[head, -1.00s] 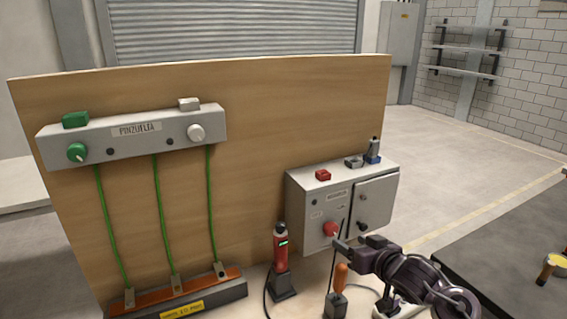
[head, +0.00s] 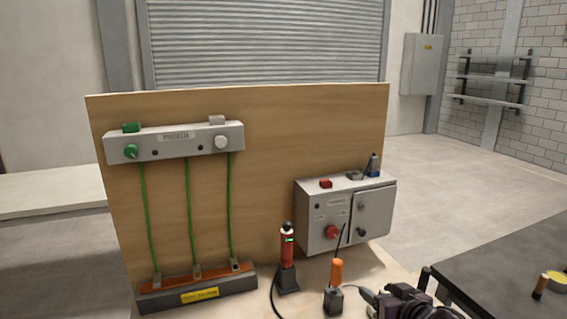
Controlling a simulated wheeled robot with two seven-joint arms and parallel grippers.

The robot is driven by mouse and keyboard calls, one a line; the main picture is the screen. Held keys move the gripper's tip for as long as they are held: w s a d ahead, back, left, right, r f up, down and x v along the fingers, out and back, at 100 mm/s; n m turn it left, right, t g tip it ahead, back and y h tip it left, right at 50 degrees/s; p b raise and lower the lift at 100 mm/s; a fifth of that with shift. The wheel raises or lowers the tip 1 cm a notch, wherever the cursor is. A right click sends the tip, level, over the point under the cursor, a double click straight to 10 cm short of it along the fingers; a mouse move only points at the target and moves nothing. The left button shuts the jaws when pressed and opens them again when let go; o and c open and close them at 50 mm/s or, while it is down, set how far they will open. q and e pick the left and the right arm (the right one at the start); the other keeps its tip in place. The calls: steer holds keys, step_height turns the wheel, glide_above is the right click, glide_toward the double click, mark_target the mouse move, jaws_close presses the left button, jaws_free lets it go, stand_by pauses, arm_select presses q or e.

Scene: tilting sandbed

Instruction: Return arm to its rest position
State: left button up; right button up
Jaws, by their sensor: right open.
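My right gripper (head: 428,280) shows at the bottom right edge of the head view, partly cut off by the frame. Its dark fingers are apart, and I see nothing held between them. It is in front of and below the grey control box (head: 322,226) with the red knob (head: 332,232), clear of it. My left gripper is not in view.
A wooden panel (head: 265,130) carries a grey bar (head: 175,143) with knobs and green cables. A red device (head: 287,246) and an orange-handled tool (head: 336,272) stand before it. A dark table (head: 510,260) lies at the right. The floor behind is clear.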

steer(key=s+a+f+g+h, duration=0.1)
steer(key=s+f+g, duration=0.25)
steer(key=s, duration=0.55)
steer(key=s+a+f+g+h, duration=0.1)
steer(key=s+f+g, duration=0.25)
steer(key=s, duration=0.65)
steer(key=s+a+f+g+h, duration=0.1)
steer(key=s+f+g, duration=0.25)
steer(key=s, duration=0.55)
step_height(320, 180, down, 30)
steer(key=s, duration=0.2)
steer(key=s+d+f+g, duration=0.1)
steer(key=s+f, duration=0.8)
steer(key=s+d+f, duration=0.2)
steer(key=s+f, duration=0.8)
steer(key=shift+s+d+n+g+h, duration=0.3)
steer(key=shift+n+g, duration=0.05)
steer(key=shift+n, duration=0.05)
